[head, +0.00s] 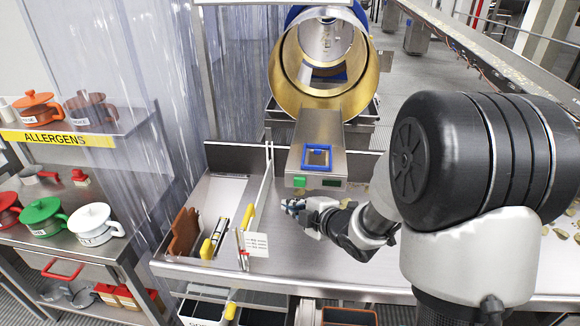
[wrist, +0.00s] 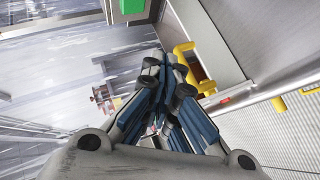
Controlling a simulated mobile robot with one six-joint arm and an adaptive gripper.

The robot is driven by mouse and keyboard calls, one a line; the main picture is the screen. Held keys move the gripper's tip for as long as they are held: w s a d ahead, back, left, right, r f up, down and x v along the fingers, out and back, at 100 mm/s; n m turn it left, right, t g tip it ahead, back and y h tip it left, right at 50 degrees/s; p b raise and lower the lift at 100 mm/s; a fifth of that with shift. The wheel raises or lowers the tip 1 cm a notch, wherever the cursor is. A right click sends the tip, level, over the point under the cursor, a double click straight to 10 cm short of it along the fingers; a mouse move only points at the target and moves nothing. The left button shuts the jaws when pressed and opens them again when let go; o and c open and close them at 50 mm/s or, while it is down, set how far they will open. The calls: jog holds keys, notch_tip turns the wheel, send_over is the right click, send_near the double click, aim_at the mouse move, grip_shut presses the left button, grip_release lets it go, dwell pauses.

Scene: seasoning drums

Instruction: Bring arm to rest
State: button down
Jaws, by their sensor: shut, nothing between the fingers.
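My gripper (head: 292,207) is low over the steel worktable (head: 320,271) in the head view, just in front of the metal feeder box with the green button. It points left, toward the divider and the slotted tool bay. In the wrist view my gripper's fingers (wrist: 168,115) are drawn together with nothing held between them. My large black and white arm fills the right of the head view and hides part of the table behind it.
A gold-lined drum (head: 320,60) stands behind the feeder box (head: 318,150). Brown and yellow-handled tools (head: 185,232) and a small white card (head: 257,245) are left of my gripper. Lidded pots (head: 93,224) stand on the left shelves. Bare tabletop lies in front of my gripper.

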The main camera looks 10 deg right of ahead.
jog(key=shift+r, duration=0.1)
jog(key=s+d+r+m+g+h, duration=0.2)
jog(key=s+d+r+m+h, duration=0.5)
jog(key=s+m, duration=0.4)
jog(key=s+a+m+g+y, duration=0.1)
jog(key=s+m, duration=0.3)
jog(key=s, duration=0.7)
jog(key=s+a+m+g+y+b, duration=0.1)
jog(key=s+a+m+g, duration=0.2)
jog(key=s, duration=0.8)
jog(key=shift+s+a+r+m+g, duration=0.2)
jog(key=shift+a+r+m+g, duration=0.25)
jog(key=shift+a+g, duration=0.3)
